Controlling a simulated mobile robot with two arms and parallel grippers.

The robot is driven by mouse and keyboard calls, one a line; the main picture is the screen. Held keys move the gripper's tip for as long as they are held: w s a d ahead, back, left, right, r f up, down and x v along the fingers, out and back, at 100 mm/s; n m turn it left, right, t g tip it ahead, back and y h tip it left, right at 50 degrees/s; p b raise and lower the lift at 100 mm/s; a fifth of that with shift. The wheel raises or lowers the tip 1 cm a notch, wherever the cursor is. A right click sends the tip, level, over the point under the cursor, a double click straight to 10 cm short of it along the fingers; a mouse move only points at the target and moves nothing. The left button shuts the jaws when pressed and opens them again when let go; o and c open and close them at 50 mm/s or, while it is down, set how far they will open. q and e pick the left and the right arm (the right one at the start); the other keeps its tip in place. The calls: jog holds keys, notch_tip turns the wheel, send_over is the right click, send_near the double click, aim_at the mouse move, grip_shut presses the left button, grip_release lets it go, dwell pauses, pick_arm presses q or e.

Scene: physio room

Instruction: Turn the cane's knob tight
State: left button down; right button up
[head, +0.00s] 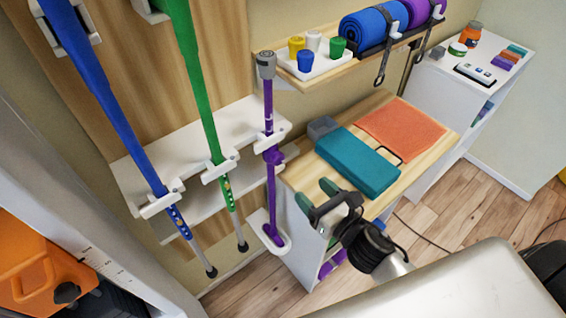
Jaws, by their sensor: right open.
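The purple cane (270,195) stands upright in a white wall holder, with its grey rubber foot (266,62) at the top and its lower end in a small white tray (272,244). A purple knob (273,156) sits on the shaft just below the white clip. How tight it is cannot be seen. My right gripper (316,195) is open and empty, to the right of the cane and lower in the picture than the knob, with its green-padded fingers toward the cane. It is apart from the cane. My left gripper is not in view.
A blue crutch (112,110) and a green crutch (200,80) hang at left. A wooden-topped cabinet (386,101) holds a teal block (357,161) and an orange cloth (401,129), close behind my gripper. A shelf above carries a white tray of cups (315,67) and rolled mats (370,30).

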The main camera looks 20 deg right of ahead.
aim_at(281, 163)
jog(key=shift+n+y, duration=0.3)
jog(key=shift+n, duration=0.3)
jog(key=p+x, duration=0.3)
jog(key=x, duration=0.8)
jog(key=shift+s+a, duration=0.1)
jog(key=c, duration=0.9)
